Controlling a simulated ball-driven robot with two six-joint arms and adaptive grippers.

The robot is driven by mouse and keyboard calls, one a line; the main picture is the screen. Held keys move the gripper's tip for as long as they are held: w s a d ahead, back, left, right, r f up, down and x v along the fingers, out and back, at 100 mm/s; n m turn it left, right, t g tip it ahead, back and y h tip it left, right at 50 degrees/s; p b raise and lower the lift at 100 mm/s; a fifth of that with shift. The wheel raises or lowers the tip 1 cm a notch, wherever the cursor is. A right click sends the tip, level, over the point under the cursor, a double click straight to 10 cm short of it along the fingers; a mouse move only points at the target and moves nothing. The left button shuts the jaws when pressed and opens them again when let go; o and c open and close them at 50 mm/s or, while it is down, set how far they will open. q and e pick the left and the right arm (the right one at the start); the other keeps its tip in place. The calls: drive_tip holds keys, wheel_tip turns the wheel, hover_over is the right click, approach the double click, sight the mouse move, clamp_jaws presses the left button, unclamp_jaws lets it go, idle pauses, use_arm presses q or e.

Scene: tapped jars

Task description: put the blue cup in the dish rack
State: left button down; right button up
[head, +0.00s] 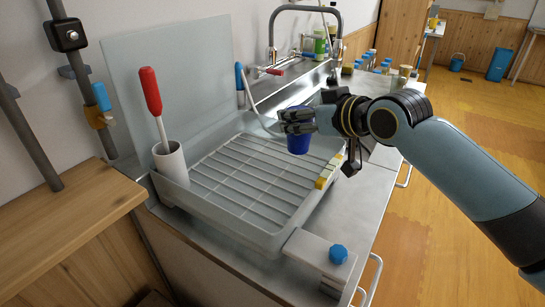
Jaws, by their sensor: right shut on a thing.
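The blue cup (298,144) is held by my right gripper (297,122), whose fingers are shut on it near its top. The fingers hide the upper part of the cup. The cup appears in front of the far right part of the grey dish rack (262,240); I cannot tell how high above the slats it is. The rack has a slatted floor that looks bare, and it stands on a metal counter. My left gripper is not in view.
A white holder (171,163) with a red-handled brush (150,92) stands at the rack's left corner. A yellow and white sponge (327,172) sits on its right rim. Behind are a curved faucet (305,9) and a green bottle (320,41). A wooden shelf (60,225) is at left.

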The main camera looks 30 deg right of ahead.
drive_tip(key=a+f, duration=0.4)
drive_tip(key=f, duration=0.1)
drive_tip(key=a+f, duration=0.2)
drive_tip(key=shift+s+a+f, duration=0.3)
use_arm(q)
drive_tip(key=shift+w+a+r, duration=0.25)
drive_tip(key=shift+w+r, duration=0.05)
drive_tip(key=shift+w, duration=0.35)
use_arm(e)
drive_tip(key=shift+f, duration=0.1)
drive_tip(key=shift+f, duration=0.1)
drive_tip(key=o, duration=1)
